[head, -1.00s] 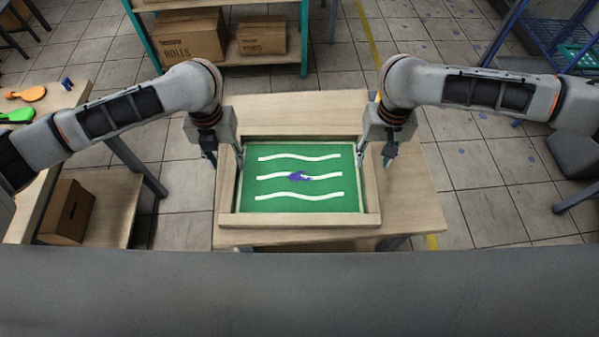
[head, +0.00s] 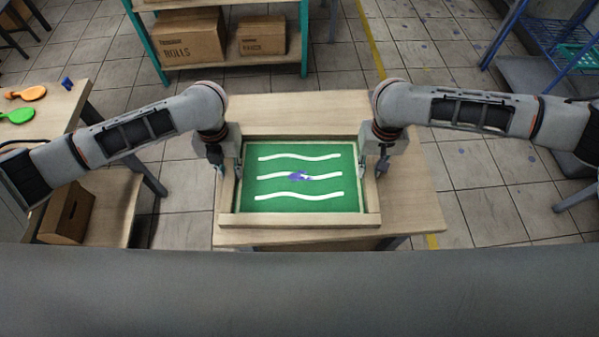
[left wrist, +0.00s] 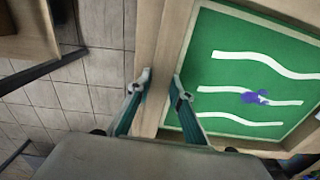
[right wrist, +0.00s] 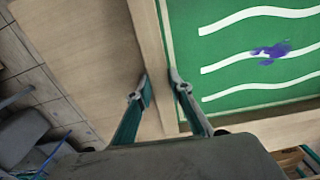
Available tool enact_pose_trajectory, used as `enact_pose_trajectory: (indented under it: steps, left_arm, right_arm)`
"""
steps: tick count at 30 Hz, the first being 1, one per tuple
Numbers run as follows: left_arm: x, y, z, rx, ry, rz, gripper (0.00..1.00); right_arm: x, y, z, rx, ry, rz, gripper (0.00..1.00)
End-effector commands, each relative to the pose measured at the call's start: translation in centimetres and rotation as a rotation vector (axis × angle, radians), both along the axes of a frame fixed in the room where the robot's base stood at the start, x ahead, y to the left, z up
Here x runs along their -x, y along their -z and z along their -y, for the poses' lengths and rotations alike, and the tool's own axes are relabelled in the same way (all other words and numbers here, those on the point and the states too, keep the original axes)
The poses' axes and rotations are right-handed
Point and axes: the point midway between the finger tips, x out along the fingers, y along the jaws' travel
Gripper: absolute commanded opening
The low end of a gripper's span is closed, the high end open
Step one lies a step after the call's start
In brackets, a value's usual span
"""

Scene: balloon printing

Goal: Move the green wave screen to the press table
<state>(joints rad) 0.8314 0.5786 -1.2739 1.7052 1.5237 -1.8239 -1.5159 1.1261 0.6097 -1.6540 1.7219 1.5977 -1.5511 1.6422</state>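The green wave screen (head: 300,207) lies flat on a wooden table, a green panel with white wavy lines in a pale wooden frame. It also shows in the left wrist view (left wrist: 225,80) and the right wrist view (right wrist: 215,60). A purple mark sits near its middle. My left gripper (head: 229,173) straddles the frame's left rail, one finger on each side, closed up against it. My right gripper (head: 371,174) holds the right rail the same way. I cannot see any gap under the frame.
The wooden table (head: 415,215) has bare top behind and right of the screen. A side table (head: 50,105) at left holds orange and green paddles, with a cardboard box (head: 67,212) below. A shelf (head: 220,60) with boxes stands behind; a blue rack (head: 545,50) is far right.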

Motion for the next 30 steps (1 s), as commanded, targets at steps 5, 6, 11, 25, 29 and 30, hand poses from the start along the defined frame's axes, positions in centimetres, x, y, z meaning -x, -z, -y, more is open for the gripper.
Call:
enact_pose_trajectory:
  steps: [5,6,11,25,29,30]
  left_arm:
    - [0.0,0.0,0.0,-0.001,0.000,0.000,0.00]
    - [0.0,0.0,0.0,-0.001,0.000,0.001,0.00]
    - [-0.1,-0.3,0.0,-0.001,0.000,0.002,0.00]
    - [-0.2,-3.8,-0.1,-0.001,0.000,0.006,0.00]
    - [-0.1,-4.7,-0.1,-0.001,0.000,0.005,0.00]
    - [-0.1,-4.9,0.0,-0.001,0.000,0.004,0.00]
  right_arm:
    - [0.0,0.0,0.0,-0.001,0.001,0.000,0.00]
    - [0.0,-0.1,-0.1,-0.002,0.001,0.001,0.00]
    - [-0.1,-0.3,-0.1,-0.002,0.001,0.002,0.00]
    - [-0.2,-3.9,-0.1,-0.002,0.001,0.006,0.00]
    - [-0.2,-4.8,0.0,-0.002,0.001,0.005,0.00]
    - [-0.2,-4.9,0.0,-0.002,0.001,0.005,0.00]
